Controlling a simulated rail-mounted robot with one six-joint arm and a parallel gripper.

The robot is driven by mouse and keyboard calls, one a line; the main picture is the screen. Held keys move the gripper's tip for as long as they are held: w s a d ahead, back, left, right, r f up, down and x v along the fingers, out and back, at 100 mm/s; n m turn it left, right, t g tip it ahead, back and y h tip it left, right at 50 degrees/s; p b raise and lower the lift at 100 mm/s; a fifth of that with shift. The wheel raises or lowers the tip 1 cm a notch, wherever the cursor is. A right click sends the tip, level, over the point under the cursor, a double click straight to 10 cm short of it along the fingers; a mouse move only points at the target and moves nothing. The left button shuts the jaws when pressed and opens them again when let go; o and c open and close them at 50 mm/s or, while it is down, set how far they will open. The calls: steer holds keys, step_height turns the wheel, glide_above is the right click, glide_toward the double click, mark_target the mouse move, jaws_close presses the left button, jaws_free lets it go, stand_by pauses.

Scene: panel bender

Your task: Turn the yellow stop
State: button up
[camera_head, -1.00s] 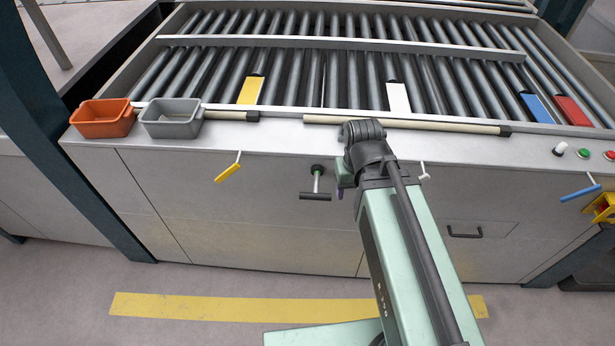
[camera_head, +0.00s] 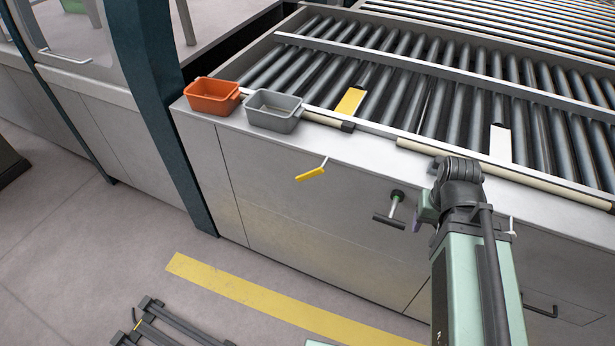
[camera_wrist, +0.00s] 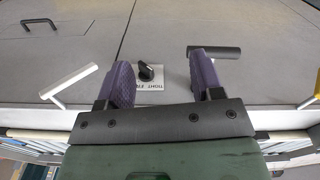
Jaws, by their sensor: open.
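A yellow lever (camera_head: 310,174) hangs from a thin pale pin on the grey front panel, below the grey bin. A yellow flat piece (camera_head: 350,101) lies at the front edge of the rollers; I cannot tell which of the two is the stop. My gripper (camera_wrist: 163,75) is open and empty, with purple fingers, facing the front panel. In the head view it is mostly hidden behind my arm, right of the black T-handle and the yellow lever.
A black T-handle (camera_head: 390,216) sticks out between the yellow lever and my gripper. In the wrist view, a black knob (camera_wrist: 147,71) with a label shows between the fingers, and a pale lever (camera_wrist: 68,82) at left. Orange (camera_head: 212,97) and grey (camera_head: 274,110) bins stand on the ledge.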

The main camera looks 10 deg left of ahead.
steer(key=a+f+n+b, duration=0.1)
steer(key=a+f+b, duration=0.3)
steer(key=b, duration=0.1)
steer(key=a+f+n+h+b, duration=0.1)
steer(key=a+f+n+b, duration=0.1)
steer(key=a+f+b, duration=0.2)
steer(key=a+f+n+t+b, duration=0.1)
steer(key=a+f+b, duration=0.4)
steer(key=f, duration=0.1)
steer(key=shift+w+a+f+h+b, duration=0.2)
steer(key=shift+w+f+h+b, duration=0.05)
steer(key=shift+w+h+b, duration=0.1)
steer(key=shift+c, duration=1)
steer(key=n+t+h+b, duration=0.2)
steer(key=n+t+b, duration=1)
steer(key=n+t, duration=0.7)
glide_toward(305, 178)
step_height(305, 178, up, 2)
steer(key=w+n+g, duration=0.1)
steer(key=n+g, duration=0.1)
steer(key=x, duration=1.1)
steer(key=shift+w, duration=0.25)
jaws_close()
